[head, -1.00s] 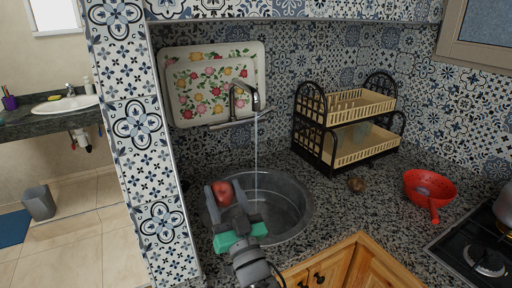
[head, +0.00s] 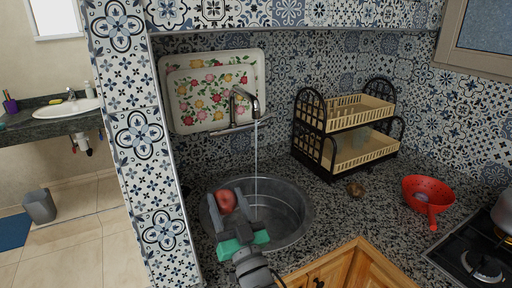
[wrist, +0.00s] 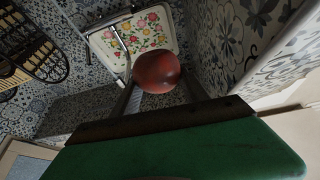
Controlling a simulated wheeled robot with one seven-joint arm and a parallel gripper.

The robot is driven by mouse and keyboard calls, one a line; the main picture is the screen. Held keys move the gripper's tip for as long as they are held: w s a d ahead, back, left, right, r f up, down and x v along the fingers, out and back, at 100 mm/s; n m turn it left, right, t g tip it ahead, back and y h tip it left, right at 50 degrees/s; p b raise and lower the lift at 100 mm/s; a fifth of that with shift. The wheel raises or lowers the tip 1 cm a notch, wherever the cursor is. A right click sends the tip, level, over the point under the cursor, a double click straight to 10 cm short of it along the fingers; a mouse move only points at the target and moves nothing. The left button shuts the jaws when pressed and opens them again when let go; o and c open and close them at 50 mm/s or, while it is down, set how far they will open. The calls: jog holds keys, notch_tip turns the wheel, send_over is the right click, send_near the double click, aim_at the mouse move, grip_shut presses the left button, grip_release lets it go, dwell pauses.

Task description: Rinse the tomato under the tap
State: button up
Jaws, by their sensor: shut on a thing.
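The red tomato (head: 226,201) is held over the left part of the round steel sink (head: 296,222). It also shows in the wrist view (wrist: 157,72), between the fingers. My gripper (head: 229,199) is shut on the tomato. The tap (head: 243,100) is on the back wall above the sink, and a thin stream of water (head: 256,150) falls from its spout into the basin. The tomato is to the left of the stream, apart from it in the head view.
A two-tier dish rack (head: 345,130) stands right of the sink on the granite counter. A tiled pillar (head: 142,150) bounds the left. A floral tray (head: 180,105) leans behind the tap.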

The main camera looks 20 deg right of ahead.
dwell(0.5)
jog(key=shift+a+b, duration=0.4)
jog(key=shift+b, duration=1.15)
jog(key=shift+d+r+p, duration=0.1)
jog(key=shift+r+p, duration=0.05)
jog(key=shift+p, duration=0.45)
jog(key=shift+d+p, duration=0.35)
jog(key=shift+p, duration=1)
jog(key=shift+f+b, duration=0.2)
jog(key=shift+b, duration=0.25)
jog(key=shift+a+b, duration=0.4)
jog(key=shift+b, duration=0.95)
jog(key=shift+r, duration=0.1)
jog(key=shift+d+r+p, duration=0.1)
jog(key=shift+d+p, duration=0.15)
jog(key=shift+p, duration=1.3)
jog(key=shift+s+d+p, duration=0.1)
jog(key=shift+d+p, duration=0.1)
jog(key=shift+p, duration=0.9)
